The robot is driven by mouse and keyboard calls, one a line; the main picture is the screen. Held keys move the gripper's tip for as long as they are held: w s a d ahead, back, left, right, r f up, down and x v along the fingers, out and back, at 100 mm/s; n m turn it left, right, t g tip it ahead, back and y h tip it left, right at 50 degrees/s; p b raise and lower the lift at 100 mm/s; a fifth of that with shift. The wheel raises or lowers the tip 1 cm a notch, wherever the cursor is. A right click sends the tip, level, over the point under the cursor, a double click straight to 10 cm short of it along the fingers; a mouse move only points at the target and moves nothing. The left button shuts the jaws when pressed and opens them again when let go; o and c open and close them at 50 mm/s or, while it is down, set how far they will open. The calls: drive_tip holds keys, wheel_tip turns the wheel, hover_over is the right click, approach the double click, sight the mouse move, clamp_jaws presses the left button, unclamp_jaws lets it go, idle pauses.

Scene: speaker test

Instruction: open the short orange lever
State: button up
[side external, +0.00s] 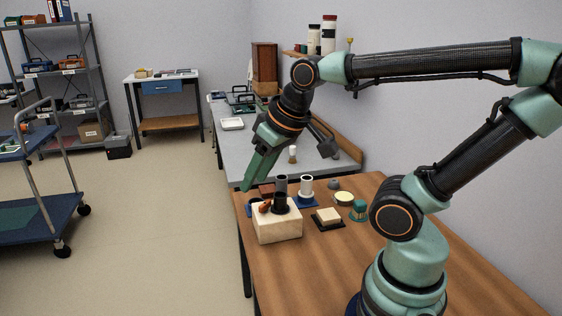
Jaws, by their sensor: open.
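The short orange lever (265,206) sits on top of a cream block (278,228) near the left edge of the wooden table. It is small in the side external view, and its exact angle is hard to tell. A dark cylinder (280,203) stands on the block just right of the lever. My gripper (250,186) has green fingers pointing down and left. It is open and appears empty, above and slightly left of the lever in the picture. I cannot tell the depth gap between them.
Behind the block are a dark cylinder (281,184) and a white cylinder on a blue base (306,188). A cream block on a dark base (328,217), a pale yellow disc (344,198) and a green item (359,209) stand right. The wooden table's front (310,275) is clear.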

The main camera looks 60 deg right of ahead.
drive_tip(key=shift+s+a+n, duration=0.2)
drive_tip(key=shift+n, duration=0.3)
drive_tip(key=m+g, duration=0.5)
drive_tip(key=m, duration=1.4)
hover_over(265, 203)
wheel_tip(265, 203, down, 5)
wheel_tip(265, 203, down, 12)
drive_tip(key=shift+f, duration=0.1)
clamp_jaws()
